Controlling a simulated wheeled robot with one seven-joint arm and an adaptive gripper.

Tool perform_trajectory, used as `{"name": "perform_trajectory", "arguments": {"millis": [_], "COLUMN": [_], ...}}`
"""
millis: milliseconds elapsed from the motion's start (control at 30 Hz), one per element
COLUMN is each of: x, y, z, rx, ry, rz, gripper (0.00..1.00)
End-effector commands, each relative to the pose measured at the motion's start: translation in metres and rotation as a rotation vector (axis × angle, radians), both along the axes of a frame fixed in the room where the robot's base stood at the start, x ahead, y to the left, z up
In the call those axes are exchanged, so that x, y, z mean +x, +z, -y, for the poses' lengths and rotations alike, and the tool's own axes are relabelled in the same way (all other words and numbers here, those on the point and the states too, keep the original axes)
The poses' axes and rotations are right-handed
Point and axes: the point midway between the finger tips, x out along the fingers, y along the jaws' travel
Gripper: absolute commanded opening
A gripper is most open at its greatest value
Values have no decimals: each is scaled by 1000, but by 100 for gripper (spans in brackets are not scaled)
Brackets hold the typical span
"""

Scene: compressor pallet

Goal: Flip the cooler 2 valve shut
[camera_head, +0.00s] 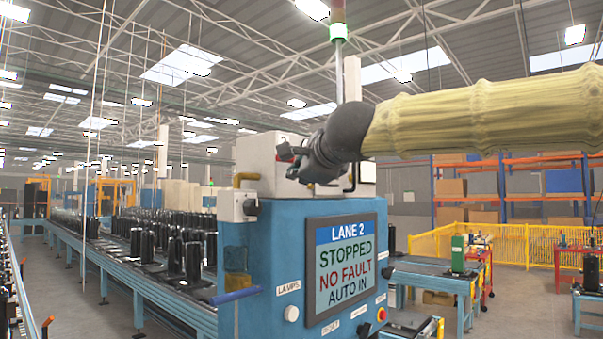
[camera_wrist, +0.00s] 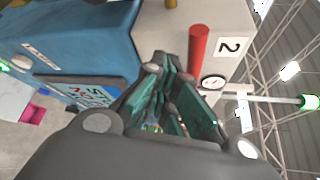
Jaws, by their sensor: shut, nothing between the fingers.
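The red lever (camera_wrist: 198,50) sits on the pale box (camera_wrist: 180,35) beside a label plate reading "2" (camera_wrist: 230,47), in the wrist view. A round gauge (camera_wrist: 213,82) is at its lower end. My gripper (camera_wrist: 170,75) is shut and empty, its fingertips just left of and below the lever in the picture. A gap shows in the wrist view, but I cannot judge the depth. In the head view my gripper (camera_head: 300,165) is in front of the pale box (camera_head: 262,152) on top of the blue cabinet and hides much of that face. A small red patch shows beside it.
The blue cabinet (camera_head: 262,235) carries a "LANE 2 STOPPED" screen (camera_head: 345,268). A yellow pipe or handle (camera_head: 246,178) and a blue bar (camera_head: 236,296) stick out on its left. A conveyor with black parts (camera_head: 185,255) runs behind. A signal pole (camera_head: 339,70) rises above the cabinet.

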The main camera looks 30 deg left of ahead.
Motion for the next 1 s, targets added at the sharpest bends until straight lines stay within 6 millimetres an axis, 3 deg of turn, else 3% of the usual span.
{"name": "perform_trajectory", "arguments": {"millis": [167,233,600,1000], "x": [0,-3,-17,-23], "y": [-35,-21,10,23], "z": [6,19,72,89], "rx": [-2,4,2,0], "ry": [0,-3,-2,-1], "rz": [-2,-1,-2,-3], "gripper": [0,0,0,0]}}
